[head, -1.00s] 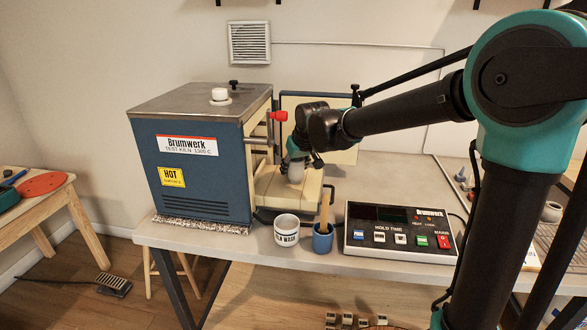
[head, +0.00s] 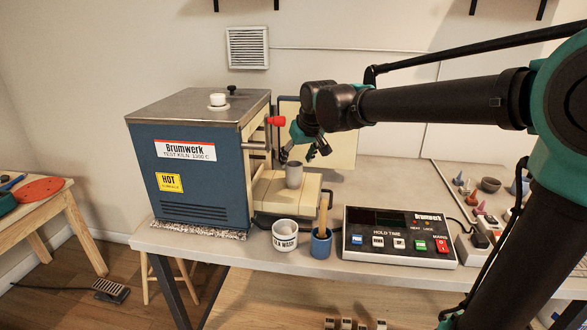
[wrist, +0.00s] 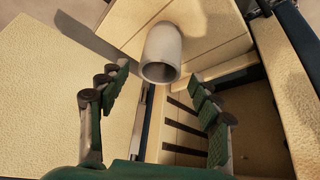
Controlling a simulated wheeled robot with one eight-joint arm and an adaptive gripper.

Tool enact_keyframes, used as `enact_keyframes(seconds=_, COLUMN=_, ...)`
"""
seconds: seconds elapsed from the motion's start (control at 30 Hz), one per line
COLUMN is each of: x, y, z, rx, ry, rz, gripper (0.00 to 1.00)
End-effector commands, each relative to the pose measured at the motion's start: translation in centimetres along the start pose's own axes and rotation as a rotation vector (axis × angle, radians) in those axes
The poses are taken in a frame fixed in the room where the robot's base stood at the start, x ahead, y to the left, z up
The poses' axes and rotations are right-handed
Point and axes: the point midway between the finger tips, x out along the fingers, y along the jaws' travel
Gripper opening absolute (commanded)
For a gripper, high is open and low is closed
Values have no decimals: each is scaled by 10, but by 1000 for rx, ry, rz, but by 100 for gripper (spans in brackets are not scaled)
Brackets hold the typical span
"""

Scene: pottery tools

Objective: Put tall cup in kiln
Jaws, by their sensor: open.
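The tall cup (head: 294,174) is a plain grey cylinder standing upright on the cream slab (head: 270,200) at the open right side of the kiln (head: 190,165). The kiln is a blue box with a metal top, and its cream door (head: 343,152) stands open behind the slab. My gripper (head: 303,153) is open and empty, just above and behind the cup. In the wrist view the cup (wrist: 162,55) shows ahead of the spread green-padded fingers, apart from both. Most of the kiln's inside is hidden in the head view.
A white lettered pot (head: 285,238) and a blue cup with a wooden tool (head: 321,244) stand in front of the slab. The control box (head: 400,238) sits to their right. Small tools and cones (head: 470,195) lie farther right. A red knob (head: 277,121) juts out near my gripper.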

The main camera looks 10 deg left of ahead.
Motion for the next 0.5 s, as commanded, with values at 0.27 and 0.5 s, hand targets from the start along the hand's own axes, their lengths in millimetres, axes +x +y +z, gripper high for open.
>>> enact_keyframes(seconds=0.27, x=-35, y=0, z=0, rx=0, ry=0, rz=0, gripper=64)
enact_keyframes(seconds=0.5, x=-40, y=0, z=0, rx=0, ry=0, rz=0, gripper=64)
